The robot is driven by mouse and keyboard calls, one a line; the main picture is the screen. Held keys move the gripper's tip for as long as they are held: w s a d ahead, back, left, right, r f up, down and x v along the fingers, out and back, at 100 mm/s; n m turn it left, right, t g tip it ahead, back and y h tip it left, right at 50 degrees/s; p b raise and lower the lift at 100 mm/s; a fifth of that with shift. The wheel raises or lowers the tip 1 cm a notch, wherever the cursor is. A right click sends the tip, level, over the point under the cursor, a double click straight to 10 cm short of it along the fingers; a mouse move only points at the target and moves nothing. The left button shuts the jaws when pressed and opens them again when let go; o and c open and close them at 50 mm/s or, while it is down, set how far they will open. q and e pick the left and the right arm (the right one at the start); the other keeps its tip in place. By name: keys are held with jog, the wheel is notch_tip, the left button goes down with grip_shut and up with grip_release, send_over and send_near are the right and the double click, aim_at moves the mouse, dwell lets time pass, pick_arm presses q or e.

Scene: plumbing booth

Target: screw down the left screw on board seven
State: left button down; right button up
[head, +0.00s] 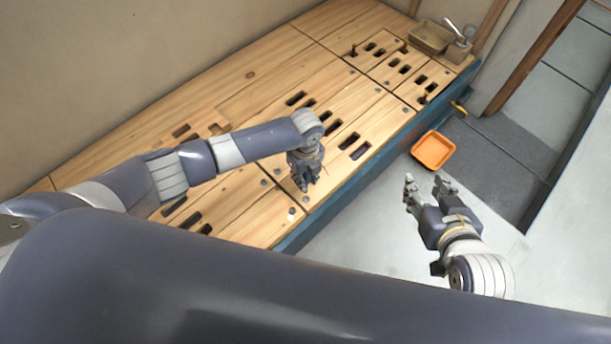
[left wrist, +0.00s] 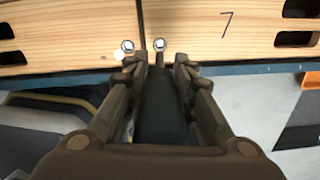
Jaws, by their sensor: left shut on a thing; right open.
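Board seven (left wrist: 245,40), pale wood with a "7" drawn on it, lies at the right in the left wrist view. Its left screw (left wrist: 160,44), a round silver head, sits near the board's front left corner. My left gripper (left wrist: 160,66), seen in the head view (head: 305,184) over the bench's front edge, is shut on a dark cylindrical tool. The tool (left wrist: 163,108) stands between the fingers, in line with the screw. I cannot tell whether its tip touches it. My right gripper (head: 430,186) is open and empty, off the bench over the floor.
Another screw (left wrist: 128,46) sits on the neighbouring board, beside a small white round thing (left wrist: 118,54). The bench has a blue front edge (head: 345,184). An orange tray (head: 433,151) lies beyond my right gripper. A basin (head: 431,37) stands at the far end.

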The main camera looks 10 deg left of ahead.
jog(key=shift+s+d+f+g+h+p, duration=0.15)
jog(key=shift+s+d+f+g, duration=0.1)
jog(key=shift+s+f+g, duration=0.35)
jog(key=shift+s+d+f+g+h+p, duration=0.15)
jog(key=shift+s+d+f+g, duration=0.3)
jog(key=shift+s, duration=0.3)
jog(key=shift+s+d+f+g+h+p, duration=0.15)
jog(key=shift+s+f+g, duration=0.2)
jog(key=shift+s+f, duration=0.3)
